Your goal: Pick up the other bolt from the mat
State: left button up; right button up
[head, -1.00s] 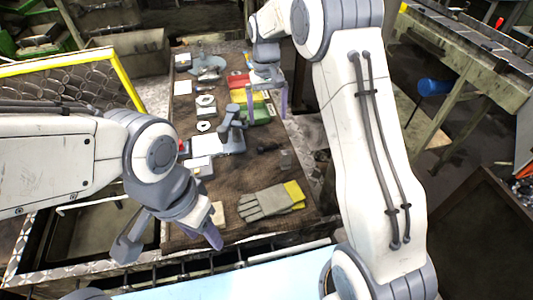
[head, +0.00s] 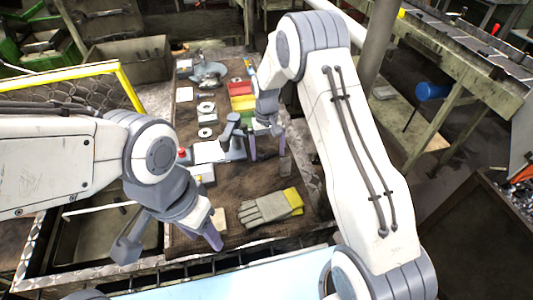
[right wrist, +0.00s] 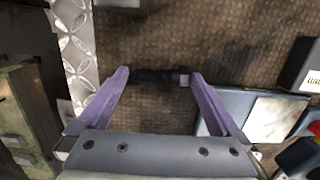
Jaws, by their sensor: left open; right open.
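A dark bolt (right wrist: 158,76) lies on the brown mat (right wrist: 225,40) in the right wrist view. It lies crosswise, with its lighter end to the right. My right gripper (right wrist: 160,82) is open, with its two purple fingers at either end of the bolt; I cannot tell if they touch it. In the head view my right gripper (head: 268,148) is low over the right part of the mat (head: 212,240), and I cannot make out the bolt there. My left gripper (head: 212,238) is open over the mat's front left, with one finger clearly showing.
Grey and yellow gloves (head: 268,209) lie in front of my right gripper. A grey block with a pale top (right wrist: 275,117) is close to the right finger. A dark labelled box (right wrist: 304,65) is further right. Coloured bins (head: 241,95) stand behind. Metal tread plate (right wrist: 76,50) edges the mat.

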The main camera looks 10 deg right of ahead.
jog(key=c, duration=1.2)
jog(key=shift+o, duration=0.2)
jog(key=shift+r, duration=0.1)
